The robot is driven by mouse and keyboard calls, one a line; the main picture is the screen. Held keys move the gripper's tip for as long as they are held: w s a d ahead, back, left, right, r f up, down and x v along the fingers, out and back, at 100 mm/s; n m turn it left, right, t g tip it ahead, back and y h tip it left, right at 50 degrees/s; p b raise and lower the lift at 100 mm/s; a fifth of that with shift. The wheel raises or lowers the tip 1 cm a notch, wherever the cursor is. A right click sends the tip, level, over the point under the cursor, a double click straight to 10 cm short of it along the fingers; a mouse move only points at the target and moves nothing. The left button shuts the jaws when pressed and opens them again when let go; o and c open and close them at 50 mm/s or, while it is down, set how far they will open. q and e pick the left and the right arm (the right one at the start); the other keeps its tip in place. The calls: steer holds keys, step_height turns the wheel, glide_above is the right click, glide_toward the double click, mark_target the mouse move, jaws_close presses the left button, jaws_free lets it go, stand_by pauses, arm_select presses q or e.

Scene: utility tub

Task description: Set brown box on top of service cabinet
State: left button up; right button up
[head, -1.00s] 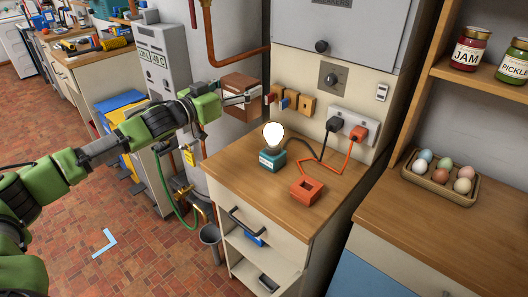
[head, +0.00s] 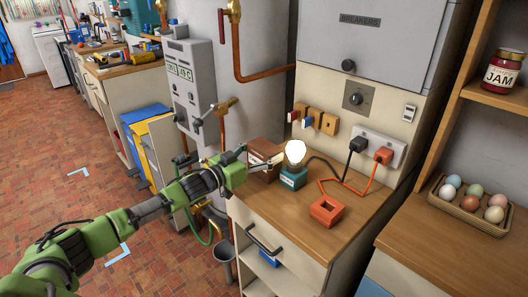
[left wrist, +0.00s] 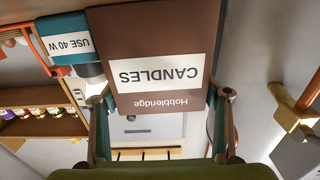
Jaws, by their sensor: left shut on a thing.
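The brown box (head: 264,150), labelled "CANDLES" in the left wrist view (left wrist: 155,35), is between the fingers of my left gripper (head: 250,161). My left gripper also shows in the left wrist view (left wrist: 160,110), shut on the box. The box is low at the back left corner of the wooden-topped service cabinet (head: 275,212), left of the bulb stand. I cannot tell whether its underside touches the top. My right gripper is not in view.
A lit bulb on a teal stand (head: 293,178) is close to the box. An orange block (head: 326,211) and cords (head: 345,185) lie to the right. Key tags (head: 312,119) hang behind. Copper and brass pipes (head: 237,50) run at the left. The cabinet top's front is clear.

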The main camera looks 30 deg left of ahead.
arm_select(q)
steer(key=o, duration=1.2)
steer(key=shift+o, duration=0.2)
steer(key=shift+r, duration=0.15)
steer(key=shift+s+a+p, duration=0.2)
steer(key=shift+s+p, duration=0.1)
steer(key=shift+s, duration=0.25)
steer(key=p+v, duration=0.4)
steer(key=v, duration=0.5)
steer(key=shift+s+r+p, duration=0.1)
steer(key=shift+s+p, duration=0.05)
steer(key=shift+p, duration=0.25)
steer(key=shift+p+v, duration=0.4)
steer(key=shift+v, duration=0.4)
